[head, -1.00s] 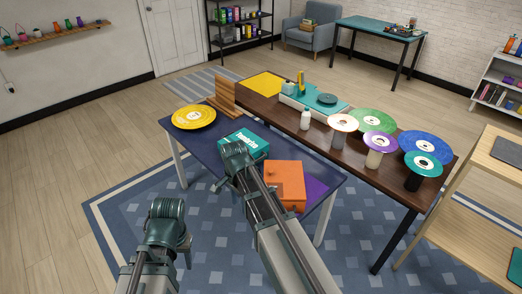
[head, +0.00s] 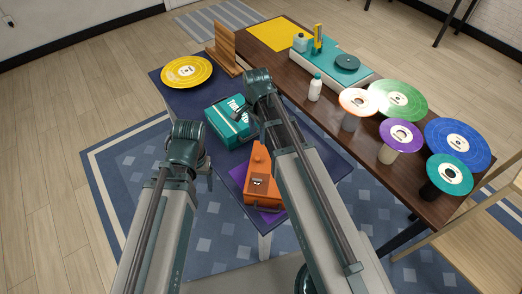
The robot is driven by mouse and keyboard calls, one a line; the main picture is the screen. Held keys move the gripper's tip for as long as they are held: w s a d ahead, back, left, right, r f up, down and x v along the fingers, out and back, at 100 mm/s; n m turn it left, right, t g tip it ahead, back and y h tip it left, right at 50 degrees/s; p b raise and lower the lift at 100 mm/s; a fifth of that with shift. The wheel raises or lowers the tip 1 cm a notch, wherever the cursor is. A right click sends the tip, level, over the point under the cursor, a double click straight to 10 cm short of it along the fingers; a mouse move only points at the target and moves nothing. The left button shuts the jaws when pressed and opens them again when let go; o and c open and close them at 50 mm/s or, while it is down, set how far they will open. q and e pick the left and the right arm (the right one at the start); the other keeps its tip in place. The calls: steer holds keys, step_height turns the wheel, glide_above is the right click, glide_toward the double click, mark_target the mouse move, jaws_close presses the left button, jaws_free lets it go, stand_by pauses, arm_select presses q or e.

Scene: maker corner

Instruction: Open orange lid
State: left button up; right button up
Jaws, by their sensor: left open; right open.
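An orange box (head: 262,192) with an orange lid (head: 258,158) stands on a purple mat (head: 238,175) on the dark blue table. My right arm covers the box's right side. My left gripper (head: 204,168) is open and empty, left of the orange box and apart from it. My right gripper (head: 248,112) is open and empty, above and beyond the box, over the right side of a teal box (head: 226,118). The fingertips of both grippers are largely hidden by their own wrists.
A yellow disc (head: 188,72) and a wooden rack (head: 224,50) stand at the table's far end. The brown table (head: 297,73) alongside holds a white bottle (head: 315,88), a teal record player (head: 340,75) and several discs on stands, including a blue one (head: 458,142).

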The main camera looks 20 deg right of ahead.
mark_target(257, 157)
step_height(257, 157, down, 14)
steer(key=b, duration=1.3)
steer(key=shift+s+a+r, duration=0.1)
steer(key=shift+r, duration=0.1)
jaws_close()
stand_by(0.6)
